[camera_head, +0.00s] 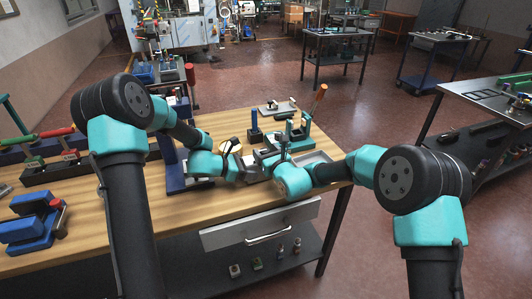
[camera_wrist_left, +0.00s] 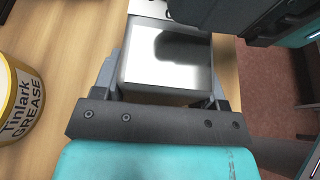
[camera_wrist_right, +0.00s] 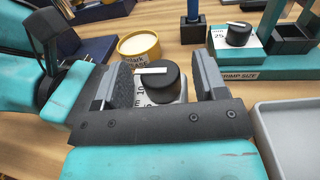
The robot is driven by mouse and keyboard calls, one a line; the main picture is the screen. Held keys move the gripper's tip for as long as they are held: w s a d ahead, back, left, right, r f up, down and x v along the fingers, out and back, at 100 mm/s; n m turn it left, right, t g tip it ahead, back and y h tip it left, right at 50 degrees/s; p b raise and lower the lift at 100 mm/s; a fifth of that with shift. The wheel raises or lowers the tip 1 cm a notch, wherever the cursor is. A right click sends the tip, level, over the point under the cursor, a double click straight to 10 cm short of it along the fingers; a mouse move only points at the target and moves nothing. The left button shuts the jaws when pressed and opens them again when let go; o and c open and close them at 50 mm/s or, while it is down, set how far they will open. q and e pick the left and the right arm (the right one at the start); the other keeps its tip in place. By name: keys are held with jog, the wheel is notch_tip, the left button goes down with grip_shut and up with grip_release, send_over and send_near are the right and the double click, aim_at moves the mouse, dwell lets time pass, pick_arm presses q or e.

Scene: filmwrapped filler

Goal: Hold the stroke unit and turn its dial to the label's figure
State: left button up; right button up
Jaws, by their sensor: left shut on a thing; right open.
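The stroke unit (camera_wrist_left: 165,65) is a pale, shiny box in the left wrist view. My left gripper (camera_wrist_left: 165,85) is shut on it, one finger along each side. In the right wrist view its black round dial (camera_wrist_right: 163,85) has a white pointer bar on top, pointing to the left. Part of a white scale with black figures, one reading 10, shows beside it. My right gripper (camera_wrist_right: 155,80) is open, its fingers on either side of the dial with gaps. Most of the scale is hidden. I cannot make out a label naming a stroke figure.
A yellow grease tin (camera_wrist_right: 138,46) stands close by. Behind is a green stand (camera_wrist_right: 275,68) marked "RIMP SIZE", carrying another black knob (camera_wrist_right: 238,34) on a white block reading 25. A grey tray (camera_wrist_right: 290,135) lies at right. Blue fixtures (camera_head: 35,220) stand at the bench's left.

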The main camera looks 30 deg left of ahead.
jog(key=c, duration=0.9)
jog(key=shift+n+g+y, duration=0.4)
jog(key=shift+n+g, duration=0.1)
jog(key=shift+g, duration=0.2)
jog(key=shift+w+n+g+y, duration=0.1)
jog(key=shift+n+g+y, duration=0.5)
jog(key=shift+n+g, duration=0.95)
jog(key=shift+w+n+g+y, duration=0.1)
jog(key=shift+n+g+y, duration=0.7)
jog(key=shift+g, duration=1.35)
jog(key=n+g+h, duration=0.1)
jog(key=n+g, duration=0.2)
jog(key=g, duration=0.1)
jog(key=n+g+h, duration=0.1)
jog(key=n+g, duration=0.2)
jog(key=g, duration=0.2)
jog(key=shift+w, duration=0.2)
jog(key=shift+n, duration=0.25)
jog(key=o, duration=0.9)
